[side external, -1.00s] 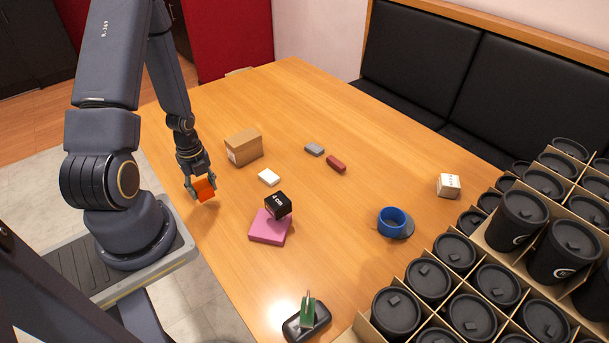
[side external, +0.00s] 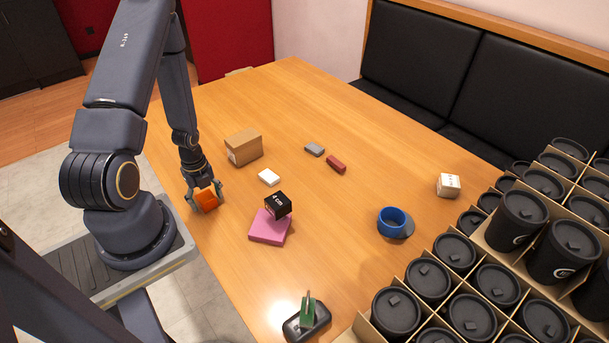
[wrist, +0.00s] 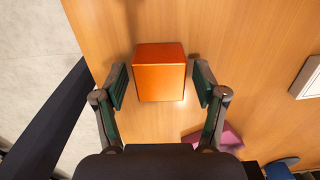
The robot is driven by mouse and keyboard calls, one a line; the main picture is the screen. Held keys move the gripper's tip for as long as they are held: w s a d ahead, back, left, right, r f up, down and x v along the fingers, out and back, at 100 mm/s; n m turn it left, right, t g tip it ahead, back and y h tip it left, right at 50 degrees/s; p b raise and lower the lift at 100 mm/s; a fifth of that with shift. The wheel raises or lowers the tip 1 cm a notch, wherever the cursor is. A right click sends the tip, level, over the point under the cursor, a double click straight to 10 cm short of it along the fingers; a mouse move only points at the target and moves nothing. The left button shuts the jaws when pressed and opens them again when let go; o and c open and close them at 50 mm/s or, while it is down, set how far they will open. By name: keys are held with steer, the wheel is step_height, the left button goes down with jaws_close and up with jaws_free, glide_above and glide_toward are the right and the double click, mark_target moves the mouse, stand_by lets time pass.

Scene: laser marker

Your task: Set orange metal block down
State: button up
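The orange metal block (side external: 207,200) is at the near-left edge of the wooden table, below my arm. In the wrist view the orange block (wrist: 161,72) sits between my gripper's two fingers, with a visible gap on each side. My gripper (wrist: 160,88) is open around the block and does not touch it there. In the side view my gripper (side external: 206,198) is low over the table, with a finger on either side of the block. The block appears to rest on the wood; its underside is hidden.
A cardboard box (side external: 244,147) and a white block (side external: 269,177) lie behind and right. The table edge is close on the left. Wood between the block and the pink block is clear.

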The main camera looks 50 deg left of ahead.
step_height(320, 180, up, 12)
step_height(320, 180, up, 11)
steer(key=n+y, duration=0.2)
steer(key=n, duration=0.3)
glide_above(206, 196)
steer(key=w+d, duration=0.4)
steer(key=w, duration=0.1)
steer(key=s+d+r+n+t+h, duration=0.2)
steer(key=d+r+n+t, duration=0.3)
steer(key=d+r+n, duration=0.8)
steer(key=d+r, duration=0.3)
steer(key=d, duration=0.2)
steer(key=shift+s+r+t, duration=0.15)
steer(key=shift+s+t, duration=0.15)
steer(key=shift+s, duration=0.05)
